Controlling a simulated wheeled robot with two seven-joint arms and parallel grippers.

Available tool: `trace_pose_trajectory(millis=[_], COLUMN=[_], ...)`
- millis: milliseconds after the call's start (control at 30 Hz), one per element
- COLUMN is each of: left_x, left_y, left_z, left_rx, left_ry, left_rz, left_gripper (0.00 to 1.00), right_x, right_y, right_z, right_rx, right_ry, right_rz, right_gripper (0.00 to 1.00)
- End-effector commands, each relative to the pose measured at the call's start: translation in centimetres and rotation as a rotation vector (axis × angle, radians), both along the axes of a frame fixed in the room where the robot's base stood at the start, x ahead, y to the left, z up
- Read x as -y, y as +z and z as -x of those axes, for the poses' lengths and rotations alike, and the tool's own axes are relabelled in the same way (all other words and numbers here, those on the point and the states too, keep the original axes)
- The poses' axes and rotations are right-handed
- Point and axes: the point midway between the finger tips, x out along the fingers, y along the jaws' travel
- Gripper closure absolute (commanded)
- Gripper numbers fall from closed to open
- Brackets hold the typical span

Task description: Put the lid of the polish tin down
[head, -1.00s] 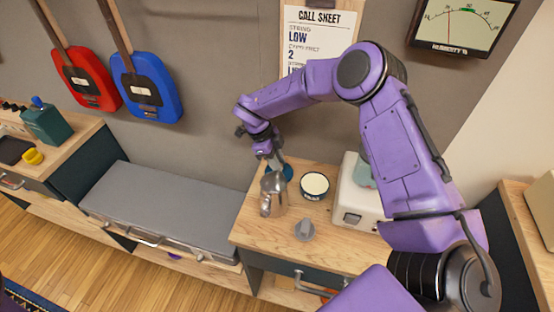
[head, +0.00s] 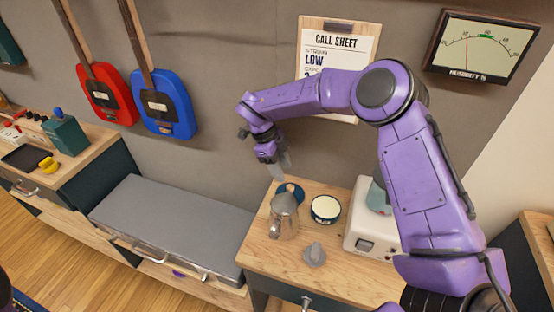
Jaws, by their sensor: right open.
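The polish tin (head: 325,209) stands open on the wooden cabinet top, with its pale contents showing and a dark label on its side. A blue disc (head: 291,190), which looks like the tin's lid, lies on the cabinet top left of the tin, partly hidden behind a metal jug. My right gripper (head: 284,166) is open and empty, pointing down above and just behind the blue disc, apart from it. My left gripper is not in view.
The metal jug (head: 283,217) stands in front of the disc. A grey knob-like object (head: 314,254) sits nearer the front. A white appliance (head: 370,222) stands right of the tin. A grey case (head: 170,225) lies on the lower bench at left.

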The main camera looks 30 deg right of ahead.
Motion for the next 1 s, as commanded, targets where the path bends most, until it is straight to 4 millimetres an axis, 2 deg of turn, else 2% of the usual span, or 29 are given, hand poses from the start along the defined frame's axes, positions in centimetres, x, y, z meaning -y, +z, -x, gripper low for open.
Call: trace_pose_trajectory(millis=[133,300,800,867,1000], left_x=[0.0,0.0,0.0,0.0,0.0], left_y=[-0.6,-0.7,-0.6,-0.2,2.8], left_z=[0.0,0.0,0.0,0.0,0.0], left_rx=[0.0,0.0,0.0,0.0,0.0], left_ry=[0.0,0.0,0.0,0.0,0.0], left_rz=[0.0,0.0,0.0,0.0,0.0], left_gripper=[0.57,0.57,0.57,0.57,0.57], right_x=[-0.9,-1.3,-1.4,-1.4,-1.4], right_y=[3.1,4.9,5.2,5.7,8.7], right_z=[-1.1,-1.6,-1.6,-1.6,-1.7], right_rx=[0.004,0.0,-0.001,0.0,0.0], right_ry=[0.001,0.001,0.001,0.001,0.001], right_rz=[0.002,0.001,0.0,0.0,0.0], right_gripper=[0.5,0.5,0.5,0.5,0.5])
